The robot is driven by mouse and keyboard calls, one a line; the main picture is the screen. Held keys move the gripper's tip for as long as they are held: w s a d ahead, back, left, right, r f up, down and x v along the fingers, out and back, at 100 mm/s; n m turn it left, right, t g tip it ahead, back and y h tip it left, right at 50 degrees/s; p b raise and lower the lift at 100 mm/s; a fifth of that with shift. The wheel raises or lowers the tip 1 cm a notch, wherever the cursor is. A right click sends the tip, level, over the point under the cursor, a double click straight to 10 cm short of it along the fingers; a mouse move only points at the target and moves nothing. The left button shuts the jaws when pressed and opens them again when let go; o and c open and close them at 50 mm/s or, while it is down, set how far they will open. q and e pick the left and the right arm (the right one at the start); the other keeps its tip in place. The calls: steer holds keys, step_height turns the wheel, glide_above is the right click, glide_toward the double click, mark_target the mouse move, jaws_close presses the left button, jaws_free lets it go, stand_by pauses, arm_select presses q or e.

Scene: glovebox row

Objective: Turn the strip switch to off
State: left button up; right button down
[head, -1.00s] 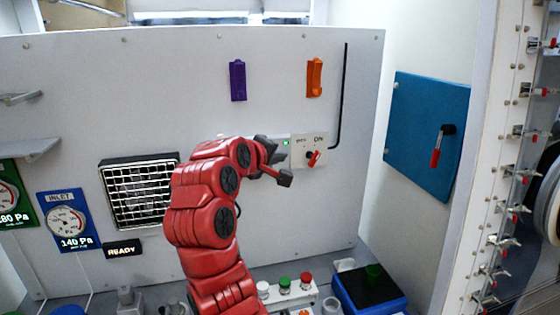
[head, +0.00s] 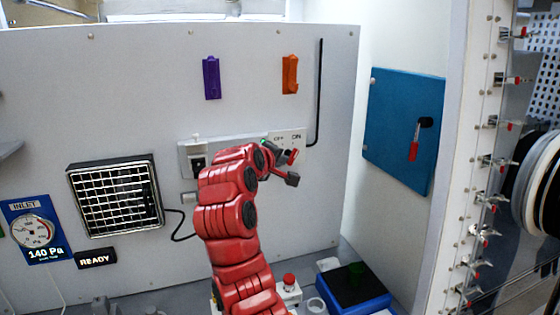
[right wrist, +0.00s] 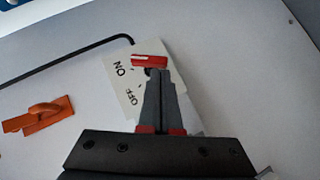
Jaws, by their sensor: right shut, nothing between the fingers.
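The strip switch is a pale plate (head: 287,137) marked OFF and ON with a red lever (head: 294,155), at the right end of a white strip on the back wall. The right wrist view shows the plate (right wrist: 118,80) and the lever (right wrist: 149,61) close up. My right gripper (head: 286,161) is shut and empty in front of the plate. Its fingertips in the right wrist view (right wrist: 157,72) are right beside the lever; I cannot tell if they touch. The gripper partly hides the plate's lower part. My left gripper is not in view.
A purple holder (head: 211,78) and an orange holder (head: 290,75) are on the wall above. A black rod (head: 319,95) runs beside the plate. A blue panel (head: 392,135) with a red-handled lever is on the right wall. A blue box (head: 358,303) stands below.

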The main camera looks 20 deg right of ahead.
steer(key=shift+f, duration=0.1)
steer(key=shift+d+f+n+t+h, duration=0.25)
steer(key=shift+f+n+t+h, duration=0.3)
steer(key=shift+n+h, duration=0.35)
steer(key=shift+d+f+n+t+h, duration=0.25)
steer(key=shift+f+n+t+h, duration=0.1)
steer(key=shift+n+t+h, duration=0.45)
steer(key=shift+g+h, duration=0.25)
steer(key=shift+h, duration=0.05)
